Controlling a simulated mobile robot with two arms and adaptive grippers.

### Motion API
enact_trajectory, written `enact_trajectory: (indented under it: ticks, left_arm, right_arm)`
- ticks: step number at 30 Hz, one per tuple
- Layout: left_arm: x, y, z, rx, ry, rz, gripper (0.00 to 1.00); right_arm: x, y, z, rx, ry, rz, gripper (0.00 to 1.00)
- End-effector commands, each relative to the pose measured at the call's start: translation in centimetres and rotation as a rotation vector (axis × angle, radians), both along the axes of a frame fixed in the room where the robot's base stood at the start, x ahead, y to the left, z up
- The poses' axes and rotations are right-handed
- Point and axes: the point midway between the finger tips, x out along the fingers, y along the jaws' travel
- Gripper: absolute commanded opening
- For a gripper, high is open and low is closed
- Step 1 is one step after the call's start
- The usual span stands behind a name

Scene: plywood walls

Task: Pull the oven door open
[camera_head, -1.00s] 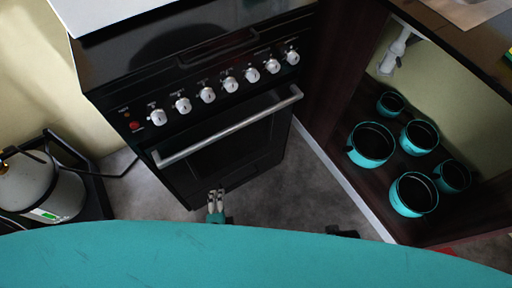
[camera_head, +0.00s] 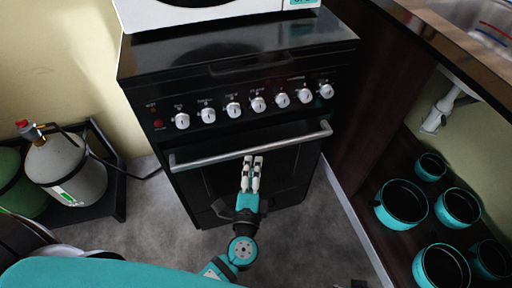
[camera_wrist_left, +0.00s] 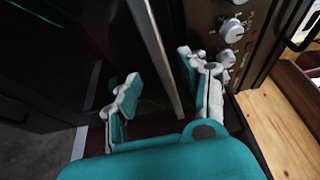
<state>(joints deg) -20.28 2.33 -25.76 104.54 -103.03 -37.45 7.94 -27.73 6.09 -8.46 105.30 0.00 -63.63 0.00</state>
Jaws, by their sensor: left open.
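The black oven (camera_head: 225,100) stands ahead with its door (camera_head: 205,185) looking shut. A silver bar handle (camera_head: 205,157) runs across the top of the door. My left gripper (camera_head: 253,160) is open, with its two pale fingertips just below the handle in the head view. In the left wrist view, my left gripper (camera_wrist_left: 160,90) has its fingers spread to either side of the handle (camera_wrist_left: 152,42), which runs through the gap. Whether either finger touches the bar I cannot tell. My right gripper is not in view.
A row of white knobs (camera_head: 234,110) sits above the handle. A white appliance (camera_head: 215,12) stands on the oven top. Gas cylinders (camera_head: 70,170) stand at the left. Several teal pots (camera_head: 402,203) sit in the open cabinet at the right. Grey floor (camera_head: 300,240) lies before the oven.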

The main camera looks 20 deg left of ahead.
Motion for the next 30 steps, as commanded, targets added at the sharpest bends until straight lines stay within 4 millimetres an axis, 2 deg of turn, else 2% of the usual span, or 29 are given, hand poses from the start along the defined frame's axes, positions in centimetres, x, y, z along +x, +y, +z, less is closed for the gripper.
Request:
enact_trajectory:
  ticks: [3,10,15,23,30]
  left_arm:
    - [2.6,0.5,0.2,0.000,-0.002,0.001,0.44]
    - [5.9,1.2,0.0,0.001,-0.001,0.000,0.44]
    - [6.8,1.4,0.0,0.000,0.001,-0.001,0.44]
    - [6.9,1.4,0.0,0.000,0.001,-0.001,0.44]
    - [6.9,1.4,0.0,0.000,0.001,-0.001,0.14]
  right_arm:
    - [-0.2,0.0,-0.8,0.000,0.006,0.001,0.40]
    - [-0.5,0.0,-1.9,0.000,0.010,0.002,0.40]
    - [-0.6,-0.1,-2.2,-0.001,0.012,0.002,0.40]
    - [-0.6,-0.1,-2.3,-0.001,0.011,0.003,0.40]
    - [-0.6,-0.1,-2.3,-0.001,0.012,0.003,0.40]
